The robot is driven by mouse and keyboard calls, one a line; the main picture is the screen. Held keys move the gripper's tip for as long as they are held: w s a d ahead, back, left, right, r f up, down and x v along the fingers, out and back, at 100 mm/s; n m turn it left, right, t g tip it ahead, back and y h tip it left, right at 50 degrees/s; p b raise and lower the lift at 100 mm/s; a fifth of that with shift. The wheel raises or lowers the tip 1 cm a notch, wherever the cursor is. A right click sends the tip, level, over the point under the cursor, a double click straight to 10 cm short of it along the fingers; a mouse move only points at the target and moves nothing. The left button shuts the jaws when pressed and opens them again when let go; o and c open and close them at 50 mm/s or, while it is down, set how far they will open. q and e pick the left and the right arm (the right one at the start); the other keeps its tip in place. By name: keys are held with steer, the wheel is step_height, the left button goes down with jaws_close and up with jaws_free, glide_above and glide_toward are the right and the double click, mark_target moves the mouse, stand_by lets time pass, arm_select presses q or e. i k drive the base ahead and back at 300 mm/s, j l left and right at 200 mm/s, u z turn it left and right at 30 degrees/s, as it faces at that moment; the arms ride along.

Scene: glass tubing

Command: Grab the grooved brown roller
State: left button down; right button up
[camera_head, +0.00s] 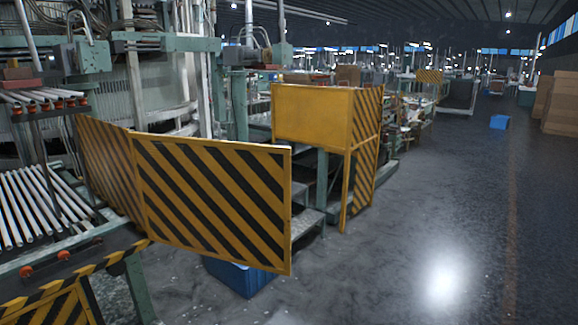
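No grooved brown roller can be clearly made out in the head view. Small orange-red roller-like pieces (26,271) sit along the front rail of the lower tube rack at the left. Similar small pieces (59,104) line the edge of the upper rack. They are too small to tell whether they are grooved. White glass tubes (38,205) lie side by side on the lower rack, sloping toward the rail. Neither of my grippers is in view.
Black-and-yellow striped panels (210,200) stand in front of the machine, with a yellow guard box (312,115) behind. A blue bin (240,276) is partly hidden under the panel. Cardboard boxes (560,103) and a small blue box (499,122) stand far right. The grey floor (430,230) at right is clear.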

mark_target(96, 240)
steer(key=u, duration=0.95)
steer(key=i+l+u, duration=0.4)
steer(key=l+u, duration=0.25)
steer(key=i+l+u, duration=0.15)
steer(key=l+u, duration=0.15)
steer(key=l, duration=0.15)
steer(key=i+l+u, duration=0.1)
steer(key=l+u, duration=0.55)
steer(key=l, duration=0.25)
steer(key=l+u, duration=0.2)
steer(key=l, duration=2.4)
steer(key=k+l, duration=0.15)
steer(key=k, duration=0.3)
steer(key=i+j+z, duration=0.15)
steer(key=j, duration=0.25)
steer(key=i+j+z, duration=0.1)
steer(key=j, duration=0.25)
steer(key=i+j+z, duration=0.15)
steer(key=j, duration=0.25)
steer(key=j+z, duration=0.1)
steer(key=j, duration=0.35)
steer(key=z, duration=0.45)
steer(key=i+j+z, duration=0.1)
steer(key=j+z, duration=0.15)
steer(key=z, duration=0.2)
steer(key=j+z, duration=0.25)
steer(key=z, duration=0.25)
steer(key=j+z, duration=0.6)
steer(key=z, duration=0.35)
